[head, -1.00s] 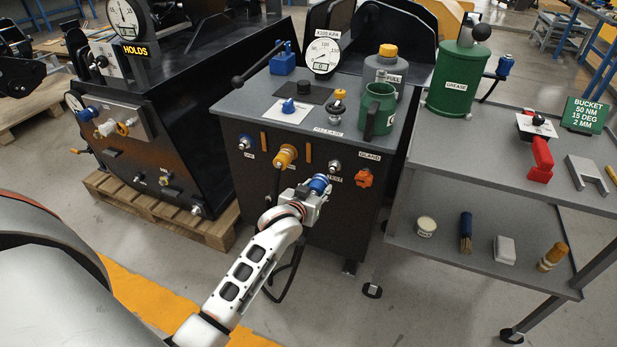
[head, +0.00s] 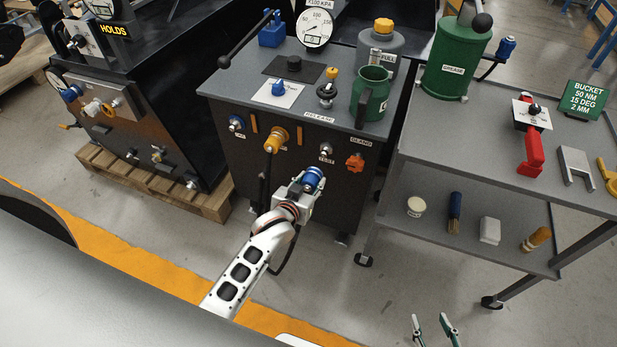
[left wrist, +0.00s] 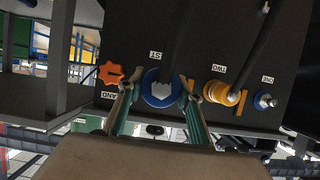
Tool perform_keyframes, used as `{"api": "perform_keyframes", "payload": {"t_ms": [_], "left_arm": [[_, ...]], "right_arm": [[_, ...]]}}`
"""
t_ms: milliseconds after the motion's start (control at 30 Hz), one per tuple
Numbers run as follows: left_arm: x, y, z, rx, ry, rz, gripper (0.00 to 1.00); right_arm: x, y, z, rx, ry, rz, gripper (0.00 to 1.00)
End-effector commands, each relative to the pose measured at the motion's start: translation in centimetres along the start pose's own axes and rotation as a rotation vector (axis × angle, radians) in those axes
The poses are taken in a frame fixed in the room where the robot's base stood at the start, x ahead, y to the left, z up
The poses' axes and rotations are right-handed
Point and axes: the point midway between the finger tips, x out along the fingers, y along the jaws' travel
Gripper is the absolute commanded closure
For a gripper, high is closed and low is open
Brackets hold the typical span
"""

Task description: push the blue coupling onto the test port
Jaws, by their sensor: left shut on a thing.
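The blue coupling (head: 313,178) is between the fingers of my left gripper (head: 306,187), which is shut on it. In the left wrist view the blue coupling (left wrist: 160,88) faces the dark panel with a finger on each side. The test port (head: 326,149), a metal nipple above the TEST label, is bare on the cabinet front. The coupling is below and slightly left of it in the head view, apart from it. In the left wrist view the coupling hides the port. My right gripper (head: 431,321) shows at the bottom edge, fingers apart and empty.
An orange star knob (head: 355,162) is right of the port; a yellow coupling with a hose (head: 275,139) is left. A blue-ringed port (head: 237,122) is further left. A grey cart (head: 470,165) with tools stands right of the cabinet.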

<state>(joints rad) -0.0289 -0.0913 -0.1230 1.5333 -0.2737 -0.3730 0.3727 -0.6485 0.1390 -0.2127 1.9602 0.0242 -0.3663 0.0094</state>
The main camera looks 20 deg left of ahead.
Motion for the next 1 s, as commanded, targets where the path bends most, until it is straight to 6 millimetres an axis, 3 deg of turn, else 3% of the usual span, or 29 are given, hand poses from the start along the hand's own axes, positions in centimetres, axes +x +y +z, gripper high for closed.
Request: {"api": "perform_keyframes", "payload": {"t_ms": [267,933,1000], "left_arm": [[0.0,0.0,-0.4,-0.003,0.002,0.000,0.80],[5.6,-0.1,-2.4,-0.001,0.002,0.000,0.80],[5.4,-0.1,-2.4,-0.001,0.001,0.000,0.80]], "right_arm": [[-0.3,0.1,-0.9,-0.001,0.006,0.001,0.60],[0.4,-0.1,0.9,-0.003,-0.008,-0.001,0.60],[0.3,-0.1,0.8,-0.004,-0.007,0.000,0.60]]}}
